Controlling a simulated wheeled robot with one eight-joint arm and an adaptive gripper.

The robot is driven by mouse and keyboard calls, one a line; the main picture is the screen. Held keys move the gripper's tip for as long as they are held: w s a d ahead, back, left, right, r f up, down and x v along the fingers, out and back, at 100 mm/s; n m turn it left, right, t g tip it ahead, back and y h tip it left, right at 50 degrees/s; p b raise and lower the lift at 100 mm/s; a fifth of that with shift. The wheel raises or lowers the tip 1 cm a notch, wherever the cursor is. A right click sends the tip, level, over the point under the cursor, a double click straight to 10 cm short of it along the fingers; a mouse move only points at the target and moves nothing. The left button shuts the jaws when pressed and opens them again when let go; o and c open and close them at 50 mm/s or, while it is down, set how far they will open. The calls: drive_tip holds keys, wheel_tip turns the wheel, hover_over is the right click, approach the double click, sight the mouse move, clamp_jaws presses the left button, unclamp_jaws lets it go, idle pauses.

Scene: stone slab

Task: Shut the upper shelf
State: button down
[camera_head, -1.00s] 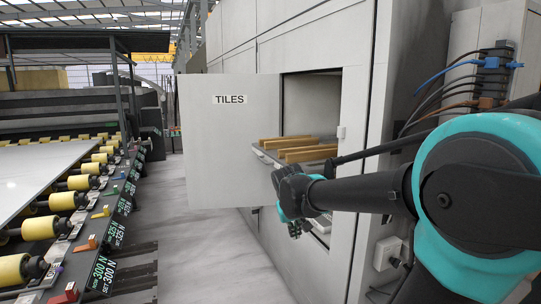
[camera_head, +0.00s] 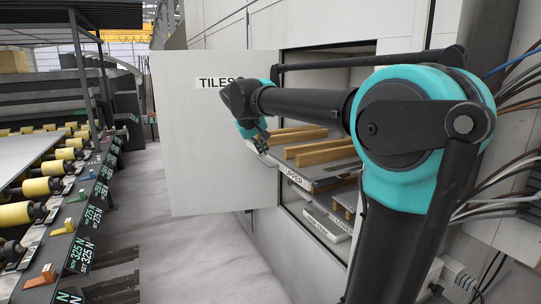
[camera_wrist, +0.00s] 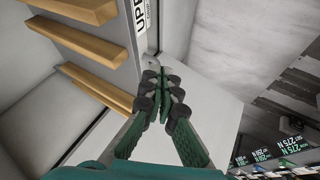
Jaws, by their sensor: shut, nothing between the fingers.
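The upper shelf (camera_head: 322,172) is a grey pull-out tray labelled UPPER. It sticks out of the cabinet opening and bears several wooden bars (camera_head: 325,152). My gripper (camera_head: 262,148) is at the left end of the shelf's front edge, in front of the open door. In the wrist view my gripper (camera_wrist: 163,82) is shut and empty, its fingertips close to the shelf's front edge beside the UPPER label (camera_wrist: 139,18); I cannot tell whether they touch it. The wooden bars show there too (camera_wrist: 80,42). My arm hides part of the shelf and opening.
The cabinet door (camera_head: 200,150), marked TILES, stands open to the left. A lower shelf (camera_head: 327,222) sits below the upper one. A roller conveyor (camera_head: 45,187) with yellow rollers runs along the left. The floor (camera_head: 185,250) between is clear.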

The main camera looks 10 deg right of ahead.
approach(283, 169)
wheel_tip(283, 169, down, 4)
drive_tip(key=w+a, duration=0.2)
drive_tip(key=shift+w+d, duration=0.15)
drive_tip(key=shift+d, duration=0.65)
drive_tip(key=shift+w+d, duration=0.15)
drive_tip(key=shift+d, duration=0.7)
drive_tip(key=shift+d, duration=0.15)
drive_tip(key=w+d, duration=0.3)
drive_tip(key=d, duration=0.6)
drive_tip(key=w+d, duration=0.3)
drive_tip(key=d, duration=0.6)
drive_tip(key=w+d, duration=0.3)
drive_tip(key=d, duration=0.7)
